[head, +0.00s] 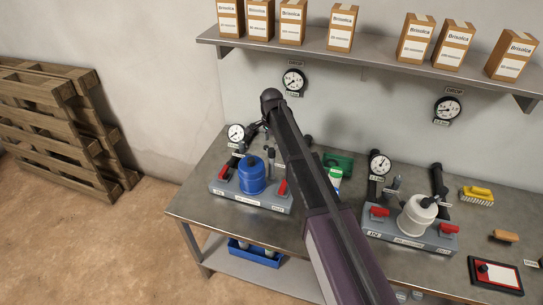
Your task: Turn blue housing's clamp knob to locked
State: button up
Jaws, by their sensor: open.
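The blue housing (252,177) stands upright on a grey manifold base (249,201) at the left of the bench. A red handle (281,188) sits at its right and a smaller red one (224,172) at its left. A small grey upright fitting (271,158) stands just behind and right of the housing. I cannot tell which part is the clamp knob or how it is set. My arm crosses the middle of the view from the lower right, its far end above and behind the blue housing. My gripper cannot be made out; the arm hides the area behind it.
A second manifold with a white housing (416,215) stands right of my arm. Round gauges (236,132) stand by the manifolds. A shelf (372,66) with boxes overhangs the bench.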

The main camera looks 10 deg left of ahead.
aim_at(272, 150)
jog(key=shift+f+b, duration=2.25)
jog(key=shift+f, duration=0.35)
jog(key=shift+s, duration=0.1)
grip_shut()
